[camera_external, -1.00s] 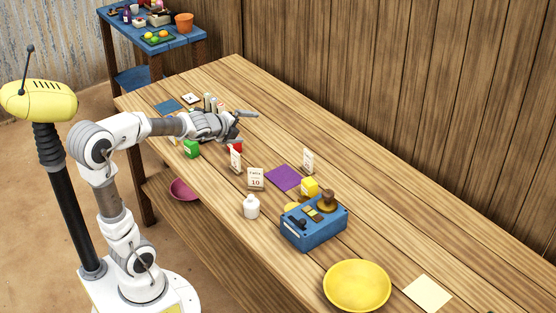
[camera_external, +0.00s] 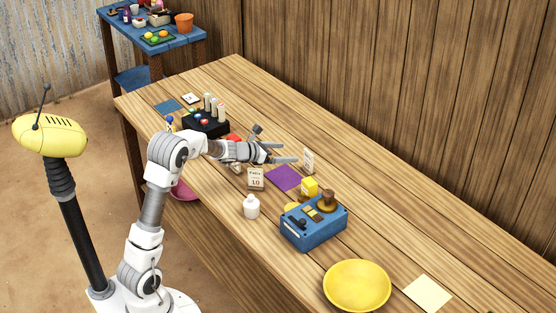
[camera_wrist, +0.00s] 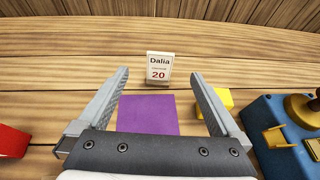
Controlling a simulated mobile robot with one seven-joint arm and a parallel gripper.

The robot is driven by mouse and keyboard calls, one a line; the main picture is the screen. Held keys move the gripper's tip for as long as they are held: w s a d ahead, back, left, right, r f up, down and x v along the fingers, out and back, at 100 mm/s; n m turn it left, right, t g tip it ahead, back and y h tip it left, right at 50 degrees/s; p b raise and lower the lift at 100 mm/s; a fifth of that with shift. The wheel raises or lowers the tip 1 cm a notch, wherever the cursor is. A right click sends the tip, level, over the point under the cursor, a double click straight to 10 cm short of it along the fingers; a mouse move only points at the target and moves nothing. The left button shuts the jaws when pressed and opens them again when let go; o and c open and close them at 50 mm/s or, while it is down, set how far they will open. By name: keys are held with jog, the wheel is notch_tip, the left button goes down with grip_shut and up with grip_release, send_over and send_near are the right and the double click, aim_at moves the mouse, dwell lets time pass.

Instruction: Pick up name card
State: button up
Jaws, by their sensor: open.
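A white standing name card reading "Dalia 20" (camera_wrist: 159,68) is upright on the wooden table; it also shows in the external view (camera_external: 308,160). My gripper (camera_external: 284,153) is open and empty. In the wrist view its fingers (camera_wrist: 160,82) point at the card, which appears centred between and just beyond the fingertips. A second card with "10" on it (camera_external: 256,179) stands nearer the front edge. A third card (camera_external: 236,168) is mostly hidden by my arm.
A purple mat (camera_external: 283,178) lies below the gripper. A yellow block (camera_external: 310,186) and a blue box (camera_external: 314,230) stand to the right. A white bottle (camera_external: 251,207) is near the front edge. A black rack (camera_external: 205,122) stands behind my arm. The table toward the wall is clear.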

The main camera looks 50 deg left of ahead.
aim_at(308, 154)
jog(key=x, duration=0.6)
jog(key=shift+w, duration=0.1)
jog(key=x, duration=0.2)
jog(key=b+x, duration=0.1)
jog(key=x, duration=0.1)
jog(key=shift+f, duration=0.4)
jog(key=shift+w+d+f, duration=0.1)
jog(key=shift+w+f, duration=0.1)
jog(key=shift+w, duration=0.3)
grip_shut()
